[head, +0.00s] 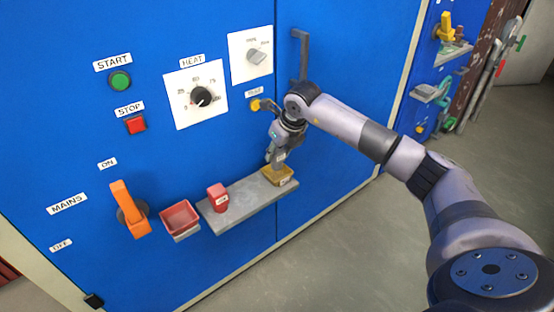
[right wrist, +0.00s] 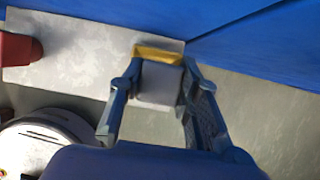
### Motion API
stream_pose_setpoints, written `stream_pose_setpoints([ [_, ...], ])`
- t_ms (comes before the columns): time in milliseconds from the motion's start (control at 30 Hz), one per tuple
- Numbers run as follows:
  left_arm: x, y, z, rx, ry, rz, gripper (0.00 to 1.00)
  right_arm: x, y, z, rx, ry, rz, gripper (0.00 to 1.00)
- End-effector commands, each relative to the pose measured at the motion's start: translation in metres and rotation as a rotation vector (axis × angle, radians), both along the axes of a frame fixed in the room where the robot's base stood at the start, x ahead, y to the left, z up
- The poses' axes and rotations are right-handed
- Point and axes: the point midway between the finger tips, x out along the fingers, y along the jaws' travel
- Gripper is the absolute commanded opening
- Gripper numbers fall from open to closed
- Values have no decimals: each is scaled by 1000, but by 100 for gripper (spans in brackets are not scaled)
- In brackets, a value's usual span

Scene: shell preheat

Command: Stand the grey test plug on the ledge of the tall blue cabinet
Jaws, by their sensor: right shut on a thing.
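The tall blue cabinet (head: 150,60) fills most of the head view, with a grey ledge (head: 240,208) low on its front. The ledge (right wrist: 60,60) also shows in the right wrist view. My right gripper (head: 276,157) is over the ledge's right end, pointing down. In the right wrist view my right gripper (right wrist: 158,100) is shut on a pale grey block, the test plug (right wrist: 158,84). The plug is right at a yellow holder (head: 279,176) on the ledge; I cannot tell whether it is inside or just above it. My left gripper is out of view.
A red block (head: 217,197) stands on the ledge's left part. A red bin (head: 181,217) and an orange mains lever (head: 130,208) are further left. Dials and buttons sit above. Open floor lies to the right.

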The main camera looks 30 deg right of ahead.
Motion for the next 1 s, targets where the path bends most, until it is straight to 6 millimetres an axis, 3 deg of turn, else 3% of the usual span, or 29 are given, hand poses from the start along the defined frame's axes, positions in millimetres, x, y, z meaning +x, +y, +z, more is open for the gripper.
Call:
stream_pose_setpoints([
  [33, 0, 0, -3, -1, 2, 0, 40, 1, 0, 15, 0, -5, 0, 0],
  [233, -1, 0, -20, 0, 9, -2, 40, 1, 0, 50, 0, -3, 0, 0],
  [333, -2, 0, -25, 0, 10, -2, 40, -3, -1, 58, 0, -2, 10, 0],
  [467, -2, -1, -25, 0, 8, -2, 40, -21, 0, 54, 5, -2, 69, 0],
  [667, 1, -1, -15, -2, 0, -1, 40, -78, 12, 38, 8, -14, 280, 0],
  [800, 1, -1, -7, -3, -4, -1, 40, -125, 31, 33, 1, -17, 461, 0],
  [1000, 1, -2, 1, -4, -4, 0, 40, -179, 61, 31, -6, -9, 674, 0],
])
